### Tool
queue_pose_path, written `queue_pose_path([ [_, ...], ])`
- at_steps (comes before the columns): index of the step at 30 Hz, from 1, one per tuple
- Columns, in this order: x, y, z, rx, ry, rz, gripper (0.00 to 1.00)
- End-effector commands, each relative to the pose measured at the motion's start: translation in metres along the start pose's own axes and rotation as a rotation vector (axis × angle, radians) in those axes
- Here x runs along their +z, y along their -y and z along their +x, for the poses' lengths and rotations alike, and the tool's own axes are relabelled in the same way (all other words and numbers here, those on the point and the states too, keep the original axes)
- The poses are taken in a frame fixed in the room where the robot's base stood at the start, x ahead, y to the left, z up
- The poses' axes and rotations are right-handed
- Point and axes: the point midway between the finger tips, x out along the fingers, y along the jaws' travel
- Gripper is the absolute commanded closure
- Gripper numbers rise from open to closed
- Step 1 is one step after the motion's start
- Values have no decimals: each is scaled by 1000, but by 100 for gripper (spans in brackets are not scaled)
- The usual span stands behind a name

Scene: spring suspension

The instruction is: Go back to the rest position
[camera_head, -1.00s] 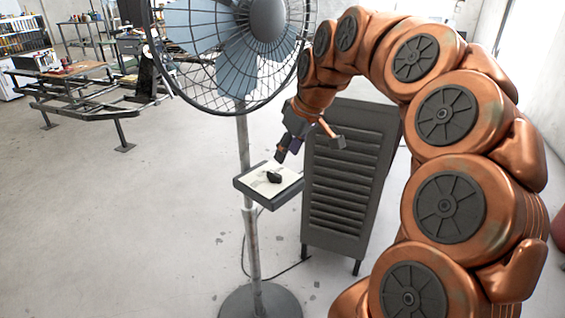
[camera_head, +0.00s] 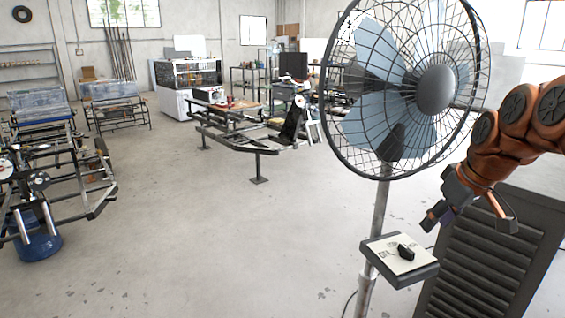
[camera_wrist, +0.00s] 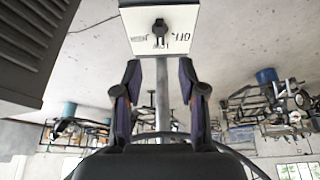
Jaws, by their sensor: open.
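My gripper (camera_head: 468,213) is open and empty at the right of the head view. It hangs just above and to the right of the fan's switch box (camera_head: 373,249), apart from it. The box carries a black knob (camera_head: 405,252) on a pale plate. In the wrist view the two fingers of my gripper (camera_wrist: 161,88) stand apart, with the fan's pole between them in the picture. The knob (camera_wrist: 160,29) shows beyond the fingertips, on a plate with upside-down lettering including "OFF".
The large caged fan (camera_head: 436,90) stands left of my arm. A dark louvred cabinet (camera_head: 490,262) stands below my gripper at the right. Metal frames (camera_head: 258,140) and benches stand further back. The floor (camera_head: 220,240) at centre left is clear.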

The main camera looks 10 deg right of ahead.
Motion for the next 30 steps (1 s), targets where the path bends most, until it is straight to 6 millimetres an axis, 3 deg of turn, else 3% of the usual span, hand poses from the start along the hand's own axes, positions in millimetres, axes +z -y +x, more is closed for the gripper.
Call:
queue_pose_path([
  [6, 0, 0, 0, 0, 0, 0, 59],
  [17, 16, 80, 24, -48, 98, -33, 59],
  [23, 51, 143, 45, -71, 205, -37, 59],
  [30, 129, 212, 71, -66, 378, 11, 59],
])
